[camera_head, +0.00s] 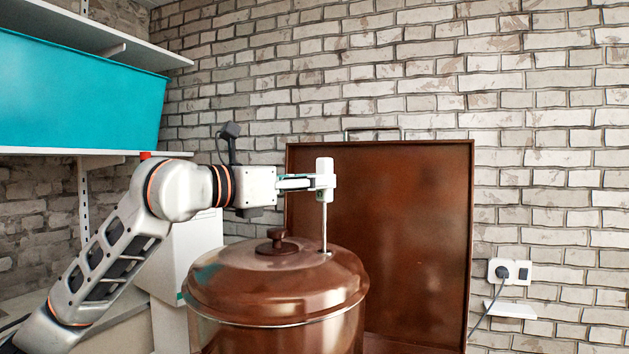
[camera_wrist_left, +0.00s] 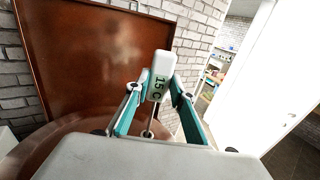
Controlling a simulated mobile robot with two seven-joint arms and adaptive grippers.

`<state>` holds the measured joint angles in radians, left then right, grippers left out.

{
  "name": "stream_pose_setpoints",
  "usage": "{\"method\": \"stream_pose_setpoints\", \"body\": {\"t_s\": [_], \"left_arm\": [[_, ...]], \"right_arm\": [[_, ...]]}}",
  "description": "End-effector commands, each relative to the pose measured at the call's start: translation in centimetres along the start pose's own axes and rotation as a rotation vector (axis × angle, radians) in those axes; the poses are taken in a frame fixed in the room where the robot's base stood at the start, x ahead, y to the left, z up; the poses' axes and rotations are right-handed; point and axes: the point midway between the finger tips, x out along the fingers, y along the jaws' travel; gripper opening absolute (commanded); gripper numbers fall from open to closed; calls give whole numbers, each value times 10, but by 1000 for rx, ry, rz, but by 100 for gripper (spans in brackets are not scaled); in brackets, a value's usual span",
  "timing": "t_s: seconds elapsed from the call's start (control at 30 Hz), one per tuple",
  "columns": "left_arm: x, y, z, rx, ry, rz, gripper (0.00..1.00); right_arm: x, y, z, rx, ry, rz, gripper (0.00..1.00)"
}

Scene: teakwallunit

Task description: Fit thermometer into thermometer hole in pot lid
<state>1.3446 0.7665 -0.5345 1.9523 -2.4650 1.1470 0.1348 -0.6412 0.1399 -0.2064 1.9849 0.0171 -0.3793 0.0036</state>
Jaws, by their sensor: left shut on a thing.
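My left gripper (camera_head: 322,181) reaches in from the left above the brown pot (camera_head: 280,332). It is shut on the white head of the thermometer (camera_head: 325,166). The thermometer is upright, and its thin metal stem runs down to the pot lid (camera_head: 230,272), right of the lid's dark knob (camera_head: 276,240). The stem's lower end meets a small ring on the lid; I cannot tell how deep it sits. In the left wrist view the thermometer head (camera_wrist_left: 160,72), its display reading 15 C, is between the green-edged fingers (camera_wrist_left: 153,105). My right gripper is not in view.
A brown upright panel (camera_head: 415,235) stands behind the pot against a brick wall. A teal bin (camera_head: 80,90) sits on a shelf at upper left. A white box (camera_head: 195,245) stands behind my left arm. A socket with a plug (camera_head: 502,272) is at right.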

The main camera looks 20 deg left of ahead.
Motion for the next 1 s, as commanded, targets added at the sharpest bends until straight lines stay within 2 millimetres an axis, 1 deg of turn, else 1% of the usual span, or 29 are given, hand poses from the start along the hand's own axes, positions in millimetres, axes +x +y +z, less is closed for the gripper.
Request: {"method": "stream_pose_setpoints", "body": {"t_s": [0.43,1.0], "left_arm": [[0,0,-11,0,0,0,0],[0,0,-24,1,0,1,0]], "right_arm": [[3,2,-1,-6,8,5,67],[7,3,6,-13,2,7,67]]}}
